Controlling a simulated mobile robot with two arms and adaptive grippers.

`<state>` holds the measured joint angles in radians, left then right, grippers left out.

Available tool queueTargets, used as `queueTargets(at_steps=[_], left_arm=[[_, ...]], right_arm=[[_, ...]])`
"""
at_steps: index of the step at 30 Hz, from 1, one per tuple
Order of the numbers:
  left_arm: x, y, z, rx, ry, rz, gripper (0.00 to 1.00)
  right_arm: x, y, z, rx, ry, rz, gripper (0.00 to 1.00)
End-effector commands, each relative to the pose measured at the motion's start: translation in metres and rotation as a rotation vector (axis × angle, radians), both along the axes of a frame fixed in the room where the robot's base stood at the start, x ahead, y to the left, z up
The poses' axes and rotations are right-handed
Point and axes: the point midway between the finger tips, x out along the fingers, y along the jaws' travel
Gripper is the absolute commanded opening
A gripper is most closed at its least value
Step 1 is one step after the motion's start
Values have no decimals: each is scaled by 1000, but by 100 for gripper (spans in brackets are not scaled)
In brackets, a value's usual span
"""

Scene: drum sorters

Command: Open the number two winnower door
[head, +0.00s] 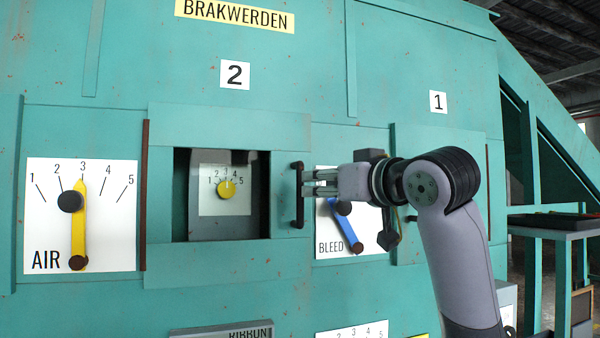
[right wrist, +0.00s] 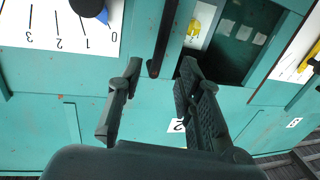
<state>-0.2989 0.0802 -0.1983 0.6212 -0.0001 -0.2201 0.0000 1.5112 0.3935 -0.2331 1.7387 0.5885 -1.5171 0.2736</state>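The number two winnower door (head: 225,270) is a teal framed panel with a window, below the "2" label (head: 235,74). It looks closed, with a red-brown hinge strip (head: 144,195) on its left. Its dark vertical handle (head: 297,195) is on the right edge. My right gripper (head: 308,183) comes in from the right, fingers pointing at the handle. The upside-down right wrist view shows that gripper (right wrist: 160,72) open, with the handle (right wrist: 163,38) between and just beyond the fingertips, not clasped. My left gripper is out of view.
Behind the window is a yellow knob (head: 227,188) on a numbered dial. A yellow AIR lever (head: 78,230) is left of the door. A blue BLEED lever (head: 345,225) sits just right, partly behind my right arm. The number one panel (head: 439,135) is further right.

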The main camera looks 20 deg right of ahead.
Motion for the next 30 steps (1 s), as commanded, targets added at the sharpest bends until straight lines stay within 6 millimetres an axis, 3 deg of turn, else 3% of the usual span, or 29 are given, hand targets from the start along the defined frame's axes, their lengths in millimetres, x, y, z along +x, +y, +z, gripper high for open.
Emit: queueTargets(at_steps=[1, 6, 12, 25, 30], left_arm=[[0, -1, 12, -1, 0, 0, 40], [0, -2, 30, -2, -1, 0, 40], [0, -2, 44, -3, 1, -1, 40], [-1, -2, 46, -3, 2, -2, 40], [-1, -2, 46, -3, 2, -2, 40]], right_arm=[[13, 4, 4, 1, 6, 2, 33], [47, 11, 4, 1, 5, 2, 33], [74, 17, 2, 1, 3, 1, 33], [84, 20, -1, 0, 1, 0, 33], [84, 20, -1, 0, 1, 0, 22]])
